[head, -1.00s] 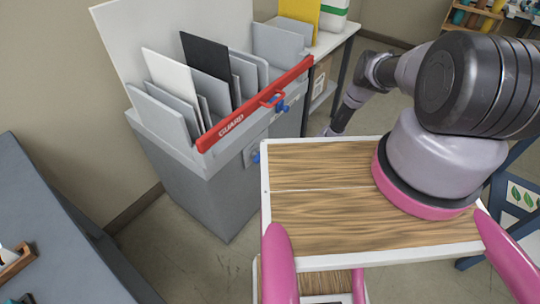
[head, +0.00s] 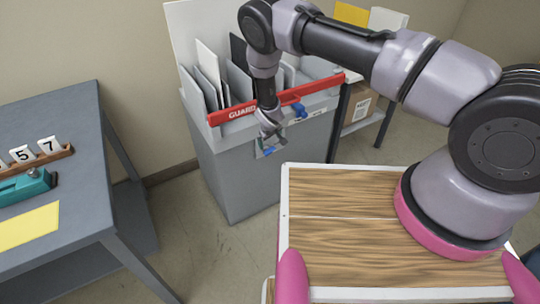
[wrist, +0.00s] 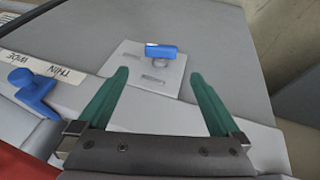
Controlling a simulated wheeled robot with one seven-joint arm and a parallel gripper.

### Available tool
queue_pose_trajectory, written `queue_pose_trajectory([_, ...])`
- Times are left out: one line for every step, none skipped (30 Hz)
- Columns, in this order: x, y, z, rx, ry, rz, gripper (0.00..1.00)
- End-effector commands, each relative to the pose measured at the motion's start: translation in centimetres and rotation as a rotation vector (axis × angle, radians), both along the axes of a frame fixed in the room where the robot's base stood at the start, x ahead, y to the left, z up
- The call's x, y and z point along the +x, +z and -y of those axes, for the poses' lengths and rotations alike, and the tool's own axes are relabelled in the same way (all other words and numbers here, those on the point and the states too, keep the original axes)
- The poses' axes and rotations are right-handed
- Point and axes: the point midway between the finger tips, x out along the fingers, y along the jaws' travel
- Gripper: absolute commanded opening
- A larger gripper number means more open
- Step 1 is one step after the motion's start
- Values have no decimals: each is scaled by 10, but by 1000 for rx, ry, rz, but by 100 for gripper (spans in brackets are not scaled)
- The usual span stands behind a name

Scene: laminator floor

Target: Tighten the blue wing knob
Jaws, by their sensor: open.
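The blue wing knob (wrist: 161,51) shows in the wrist view as a short blue bar on a pale square plate (wrist: 147,70) with slots, on the grey machine's front. In the head view the knob (head: 268,152) is a small blue spot just below my gripper. My gripper (wrist: 158,76) is open, its two green fingers pointing toward the plate. The knob lies beyond the fingertips, between their lines, and nothing is held. A second blue part (wrist: 35,90), lever-like, sits left near a label reading THIN and WIDE; it also shows in the head view (head: 299,110).
A red GUARD bar (head: 233,111) runs along the machine's top front edge, close to my arm. Boards stand in the machine behind it. A grey table (head: 70,100) with number cards and a teal tool stands left. Bare floor lies between.

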Motion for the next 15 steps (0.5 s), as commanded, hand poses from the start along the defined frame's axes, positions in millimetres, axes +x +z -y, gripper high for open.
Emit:
queue_pose_trajectory([2,-1,-1,3,1,6,100])
queue_pose_trajectory([3,-3,-2,5,1,8,100])
queue_pose_trajectory([5,-7,-2,4,1,7,100])
queue_pose_trajectory([6,-11,-1,4,0,6,100])
queue_pose_trajectory([8,-15,-2,4,0,6,100])
queue_pose_trajectory([11,-22,-1,3,-1,5,100])
queue_pose_trajectory([13,-27,-2,4,0,6,100])
queue_pose_trajectory([16,-32,-2,4,0,6,100])
queue_pose_trajectory([20,-40,-2,3,-1,5,100])
queue_pose_trajectory([22,-45,-1,3,-1,5,100])
queue_pose_trajectory([25,-51,-2,4,1,5,100])
queue_pose_trajectory([29,-58,-2,4,1,5,100])
queue_pose_trajectory([31,-62,-3,4,0,5,100])
queue_pose_trajectory([33,-67,-3,3,0,4,100])
queue_pose_trajectory([36,-72,-3,4,1,5,100])
